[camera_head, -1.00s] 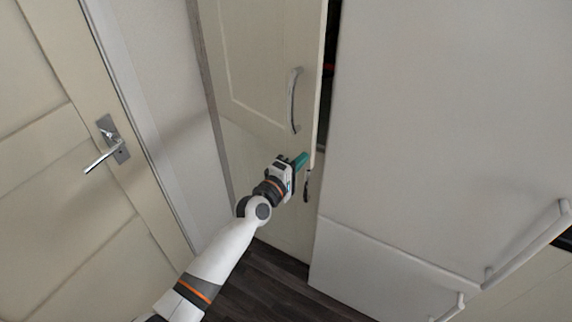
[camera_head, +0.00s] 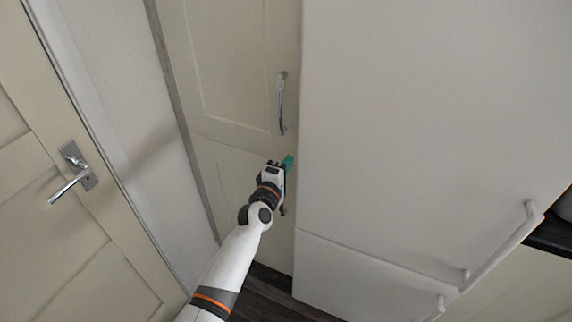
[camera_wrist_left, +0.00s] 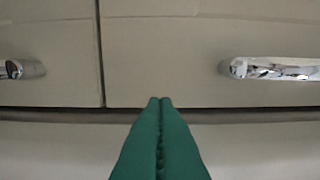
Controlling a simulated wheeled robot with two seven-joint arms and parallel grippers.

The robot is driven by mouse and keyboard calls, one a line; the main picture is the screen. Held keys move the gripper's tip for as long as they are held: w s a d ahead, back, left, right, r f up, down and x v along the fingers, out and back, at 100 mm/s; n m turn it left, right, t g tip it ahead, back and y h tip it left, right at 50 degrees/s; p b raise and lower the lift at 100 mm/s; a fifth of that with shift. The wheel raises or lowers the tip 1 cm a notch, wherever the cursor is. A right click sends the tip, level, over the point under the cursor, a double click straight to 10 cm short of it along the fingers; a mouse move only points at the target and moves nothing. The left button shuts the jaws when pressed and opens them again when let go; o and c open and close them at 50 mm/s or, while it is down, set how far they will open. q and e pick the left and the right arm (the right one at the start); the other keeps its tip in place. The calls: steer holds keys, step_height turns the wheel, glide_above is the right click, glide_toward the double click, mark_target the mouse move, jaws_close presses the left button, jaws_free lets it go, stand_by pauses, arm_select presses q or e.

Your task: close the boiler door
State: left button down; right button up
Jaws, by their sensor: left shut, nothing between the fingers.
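The boiler door appears to be the tall cream upper door (camera_head: 232,60) with a curved metal handle (camera_head: 281,103). In the head view it lies flush beside the white fridge-like front, with no dark gap showing along its right edge. My left gripper (camera_head: 289,161) is shut and empty, its green fingertips at the door's lower right corner, below the handle. In the left wrist view the fingertips (camera_wrist_left: 160,101) point at a cream panel, near its edge; whether they touch is unclear. My right gripper is not in view.
A cream lower door (camera_head: 225,185) sits beneath, its handle partly behind my gripper. The large white front (camera_head: 410,130) stands close on the right. A room door with a lever handle (camera_head: 75,178) is on the left. Dark floor shows below.

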arm_select(q)
steer(key=shift+s, duration=0.1)
steer(key=v, duration=1.2)
steer(key=s+a+f+m+g+y, duration=0.1)
steer(key=s+a+f+m+g, duration=0.15)
steer(key=s+f, duration=0.65)
steer(key=s+a+f+m+g+y, duration=0.1)
steer(key=s+f+m+g, duration=0.15)
steer(key=f, duration=1.25)
steer(key=s+a+f+m+g+y, duration=0.1)
steer(key=s+f+m+g, duration=0.35)
steer(key=f, duration=0.75)
steer(key=s+a+f+m+g+y, duration=0.1)
steer(key=s+f, duration=0.4)
steer(key=s, duration=0.5)
steer(key=s+a+f+m+g, duration=0.3)
steer(key=s+a+f+m, duration=0.1)
steer(key=s, duration=0.7)
steer(key=s+a+f+m+g+y, duration=0.1)
steer(key=s+a+f, duration=0.4)
steer(key=s, duration=0.6)
steer(key=shift+f+m+g+y, duration=0.3)
steer(key=shift+f+m+g, duration=0.15)
steer(key=shift+m+g, duration=0.35)
